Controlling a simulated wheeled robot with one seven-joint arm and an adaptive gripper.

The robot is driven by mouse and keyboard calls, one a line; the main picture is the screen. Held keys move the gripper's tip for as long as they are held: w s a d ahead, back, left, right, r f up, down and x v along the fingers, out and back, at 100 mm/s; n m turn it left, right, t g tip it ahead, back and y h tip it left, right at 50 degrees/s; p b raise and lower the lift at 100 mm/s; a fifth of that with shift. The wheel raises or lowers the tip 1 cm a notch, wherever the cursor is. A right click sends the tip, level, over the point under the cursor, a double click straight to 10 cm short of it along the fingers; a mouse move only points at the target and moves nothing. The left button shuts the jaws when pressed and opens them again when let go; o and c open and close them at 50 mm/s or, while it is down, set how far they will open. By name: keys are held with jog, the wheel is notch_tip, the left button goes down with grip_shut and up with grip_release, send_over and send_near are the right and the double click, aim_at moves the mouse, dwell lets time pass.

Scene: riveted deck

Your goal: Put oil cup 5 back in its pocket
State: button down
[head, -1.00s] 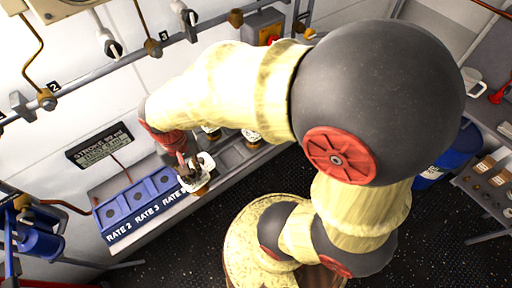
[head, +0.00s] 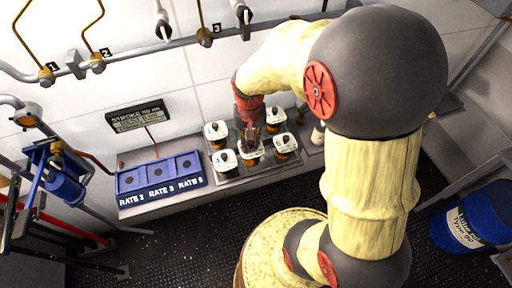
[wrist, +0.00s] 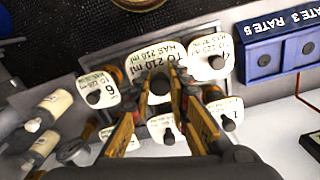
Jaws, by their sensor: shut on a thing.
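A cup with a white card (head: 252,153) is in my gripper (head: 249,135), in the front middle of the grey tray (head: 214,181). In the wrist view its card (wrist: 155,58) reads "TO 210 ml HAS 210 ml"; its number is hidden. It is between cup 4 (wrist: 216,62) and cup 6 (wrist: 97,92), which fits the spot of cup 5. My gripper (wrist: 160,90) is shut on this cup's dark knob. I cannot tell if the cup sits fully down in its pocket or is slightly above it.
Cup 1 (wrist: 228,117) and other carded cups stand close around in the tray. The blue block marked RATE (head: 160,178) is left of the tray. A sign (head: 138,117) hangs on the wall, with pipes and valves above. White bottles (wrist: 45,112) show beside the tray.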

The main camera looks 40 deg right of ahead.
jog(key=d+f, duration=0.1)
jog(key=f, duration=0.1)
jog(key=w+d+f, duration=0.1)
jog(key=shift+w+d+f, duration=0.2)
jog(key=shift+d+f, duration=0.15)
jog(key=shift+f, duration=0.05)
jog(key=shift+w+d+f+b, duration=0.1)
jog(key=shift+f+b, duration=0.2)
jog(key=shift+f, duration=0.6)
jog(key=shift+w+d+f+b, duration=0.1)
jog(key=shift+f+b, duration=0.2)
jog(key=shift+f, duration=0.55)
jog(key=shift+f, duration=0.15)
jog(key=c, duration=1.7)
grip_release()
jog(key=shift+s, duration=0.1)
jog(key=shift+c, duration=0.2)
jog(key=shift+o, duration=0.3)
